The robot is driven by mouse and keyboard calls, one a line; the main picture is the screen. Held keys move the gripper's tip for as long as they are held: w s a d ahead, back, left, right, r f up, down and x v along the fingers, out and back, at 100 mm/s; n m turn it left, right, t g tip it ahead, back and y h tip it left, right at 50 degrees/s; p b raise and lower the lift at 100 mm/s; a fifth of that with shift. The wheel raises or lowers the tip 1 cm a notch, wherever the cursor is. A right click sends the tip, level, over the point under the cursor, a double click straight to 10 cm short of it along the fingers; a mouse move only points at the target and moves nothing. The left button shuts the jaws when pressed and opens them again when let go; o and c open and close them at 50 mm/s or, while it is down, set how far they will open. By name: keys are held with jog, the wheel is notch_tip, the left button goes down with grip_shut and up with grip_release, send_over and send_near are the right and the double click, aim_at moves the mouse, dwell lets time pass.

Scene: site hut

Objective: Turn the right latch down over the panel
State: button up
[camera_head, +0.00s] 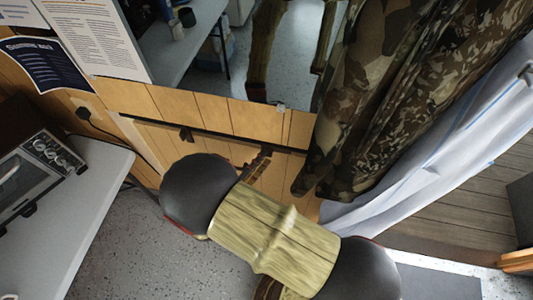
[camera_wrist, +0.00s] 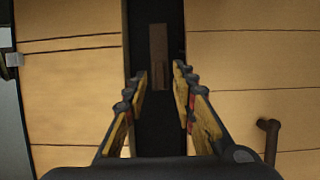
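My gripper (camera_wrist: 160,78) is open, its two yellow-and-dark fingers pointing at the wall. It also shows in the head view (camera_head: 259,166) in front of the wooden wall, below a dark rail. A brown bar, seemingly the right latch (camera_wrist: 158,50), lies lengthwise along the dark rail (camera_wrist: 140,30) in the wrist view. The fingertips stand on either side of its near end, with a gap on both sides. I cannot tell how far it stands in depth from them. In the head view my arm and gripper mostly hide this bar. The wooden panel (camera_wrist: 240,60) shows beside the rail.
A mirror (camera_head: 230,60) with a small clip (camera_head: 281,106) hangs above. Camouflage clothing (camera_head: 390,80) hangs right. A grey table (camera_head: 95,190) with a toaster oven (camera_head: 35,170) stands left.

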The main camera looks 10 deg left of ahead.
jog(key=shift+x, duration=1.6)
jog(key=shift+c, duration=0.7)
grip_shut()
